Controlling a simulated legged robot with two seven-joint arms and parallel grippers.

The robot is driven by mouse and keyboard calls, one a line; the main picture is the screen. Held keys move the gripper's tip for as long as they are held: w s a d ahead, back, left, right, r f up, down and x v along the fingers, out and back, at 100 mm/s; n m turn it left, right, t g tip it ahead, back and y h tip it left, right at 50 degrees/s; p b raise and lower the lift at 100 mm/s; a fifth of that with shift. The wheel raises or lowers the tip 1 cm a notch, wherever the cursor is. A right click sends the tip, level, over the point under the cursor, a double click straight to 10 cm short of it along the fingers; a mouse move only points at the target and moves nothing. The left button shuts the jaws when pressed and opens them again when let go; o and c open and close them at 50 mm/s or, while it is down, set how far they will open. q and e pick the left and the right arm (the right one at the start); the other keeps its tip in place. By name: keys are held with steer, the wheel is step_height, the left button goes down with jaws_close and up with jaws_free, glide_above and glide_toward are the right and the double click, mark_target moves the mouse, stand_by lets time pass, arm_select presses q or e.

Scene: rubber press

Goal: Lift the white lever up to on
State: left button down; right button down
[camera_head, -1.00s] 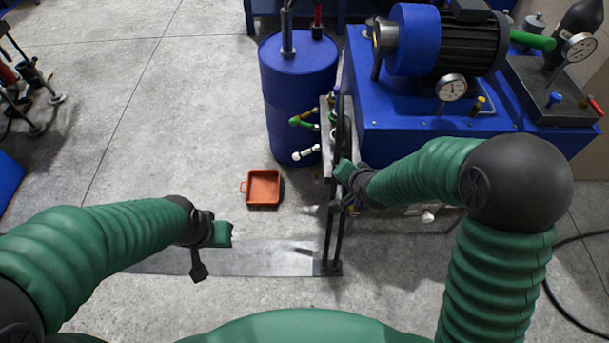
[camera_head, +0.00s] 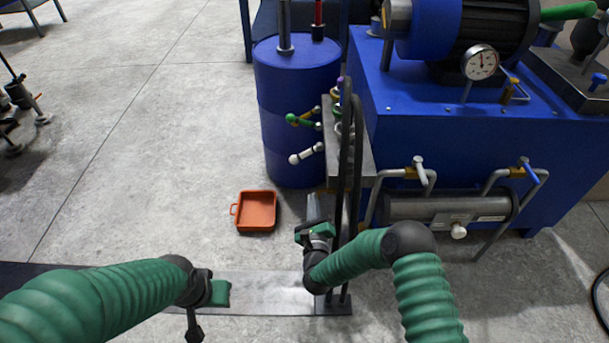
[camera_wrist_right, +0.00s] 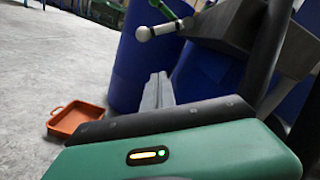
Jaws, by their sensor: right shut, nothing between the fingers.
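The white lever (camera_head: 306,154) has a round white end and sticks out to the left from the side of the press, beside the blue barrel. It also shows at the top of the right wrist view (camera_wrist_right: 160,30), slanting down to its ball end. My right gripper (camera_head: 313,206) is left of the black upright rails, nearer to me than the lever and apart from it. In the right wrist view its grey fingers (camera_wrist_right: 158,90) are together and empty, below the lever. My left gripper (camera_head: 222,292) hangs at the lower left, far from the lever; its fingers are not clear.
A green lever (camera_head: 300,119) sits just above the white one. The blue barrel (camera_head: 296,100) stands close behind. Black upright rails (camera_head: 350,190) stand right of my right gripper. An orange tray (camera_head: 256,212) lies on the floor at the left, with open floor around it.

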mark_target(307, 153)
steer(key=shift+r, duration=0.1)
steer(key=w+a+r+b, duration=0.1)
steer(key=w+b, duration=0.3)
steer(key=w, duration=0.1)
steer(key=w+a+r+b, duration=0.1)
steer(key=w+r+b, duration=0.1)
steer(key=w, duration=0.3)
steer(key=shift+w+a+r+b, duration=0.3)
steer(key=shift+w+b, duration=0.05)
steer(key=shift+b, duration=0.55)
